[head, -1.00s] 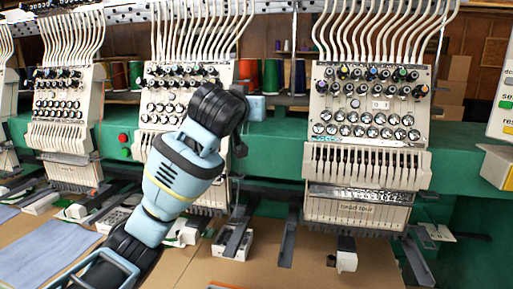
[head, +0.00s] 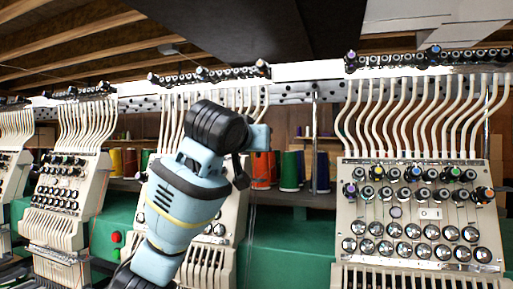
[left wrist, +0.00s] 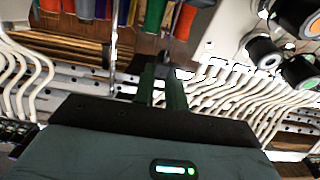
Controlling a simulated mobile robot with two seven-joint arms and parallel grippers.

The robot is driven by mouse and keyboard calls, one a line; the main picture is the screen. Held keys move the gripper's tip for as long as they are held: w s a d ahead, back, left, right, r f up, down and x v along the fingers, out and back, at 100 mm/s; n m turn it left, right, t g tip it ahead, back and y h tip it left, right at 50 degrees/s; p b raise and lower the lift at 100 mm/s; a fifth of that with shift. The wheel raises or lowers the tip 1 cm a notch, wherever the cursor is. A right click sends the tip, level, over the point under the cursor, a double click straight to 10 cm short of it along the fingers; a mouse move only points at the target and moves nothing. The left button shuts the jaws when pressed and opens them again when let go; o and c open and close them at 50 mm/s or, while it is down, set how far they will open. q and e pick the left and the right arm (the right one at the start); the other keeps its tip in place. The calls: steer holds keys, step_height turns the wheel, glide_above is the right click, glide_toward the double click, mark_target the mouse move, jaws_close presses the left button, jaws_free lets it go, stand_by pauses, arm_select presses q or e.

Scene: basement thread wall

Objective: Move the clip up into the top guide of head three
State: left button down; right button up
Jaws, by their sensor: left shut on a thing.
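My left arm stands in front of the middle machine head (head: 215,235) in the head view. Its gripper is mostly hidden behind my wrist there. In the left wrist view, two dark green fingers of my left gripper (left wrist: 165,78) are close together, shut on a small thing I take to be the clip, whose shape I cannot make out. Pale tubes rise from the heads to a perforated rail, with guides (head: 210,74) along the top above the middle head. More guides (head: 430,57) sit above the right head (head: 415,215). My right gripper is not in view.
Coloured thread cones (head: 290,170) stand on a shelf behind the green beam (head: 290,245). A thin upright rod (head: 314,130) stands between the middle and right heads. More heads (head: 68,190) stand at the left. A gap separates the middle and right heads.

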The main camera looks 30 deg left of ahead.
arm_select(q)
steer(key=shift+f, duration=2.95)
steer(key=shift+f, duration=0.15)
steer(key=c, duration=1.4)
jaws_free()
steer(key=shift+o, duration=0.2)
steer(key=v, duration=0.8)
steer(key=shift+w, duration=0.1)
